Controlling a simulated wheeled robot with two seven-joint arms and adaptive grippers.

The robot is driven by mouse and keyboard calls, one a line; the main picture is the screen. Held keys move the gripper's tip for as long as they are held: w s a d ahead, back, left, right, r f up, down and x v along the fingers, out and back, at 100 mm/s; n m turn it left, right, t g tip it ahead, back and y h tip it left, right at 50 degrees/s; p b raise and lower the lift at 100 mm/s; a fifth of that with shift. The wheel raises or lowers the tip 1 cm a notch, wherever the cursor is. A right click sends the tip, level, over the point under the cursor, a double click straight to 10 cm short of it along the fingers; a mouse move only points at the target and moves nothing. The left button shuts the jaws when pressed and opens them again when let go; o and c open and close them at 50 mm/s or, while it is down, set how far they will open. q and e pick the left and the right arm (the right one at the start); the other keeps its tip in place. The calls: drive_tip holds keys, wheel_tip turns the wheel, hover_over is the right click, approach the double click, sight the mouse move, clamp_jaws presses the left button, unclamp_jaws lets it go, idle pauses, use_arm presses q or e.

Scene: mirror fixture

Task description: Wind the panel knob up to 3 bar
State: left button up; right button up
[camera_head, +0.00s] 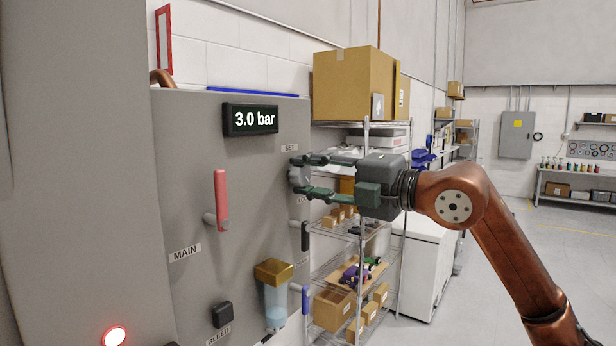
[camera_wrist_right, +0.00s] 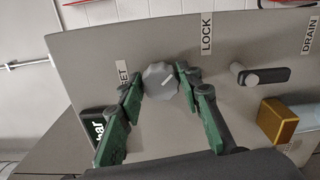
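The grey panel (camera_head: 180,130) stands at the left, and its display (camera_head: 250,119) reads 3.0 bar. The round grey panel knob (camera_wrist_right: 160,79), with a pale pointer line, sits by the SET label on the panel's right part. In the head view the knob (camera_head: 299,176) is partly hidden by my right gripper (camera_head: 296,175). In the right wrist view my right gripper (camera_wrist_right: 160,76) has one green finger on each side of the knob, with both fingertips against its rim. My left gripper is not in view.
A wire shelf with boxes (camera_head: 352,85) stands close behind my right gripper.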

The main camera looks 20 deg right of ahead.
drive_tip(key=o, duration=0.4)
drive_tip(key=shift+o, duration=0.2)
drive_tip(key=v, duration=1.2)
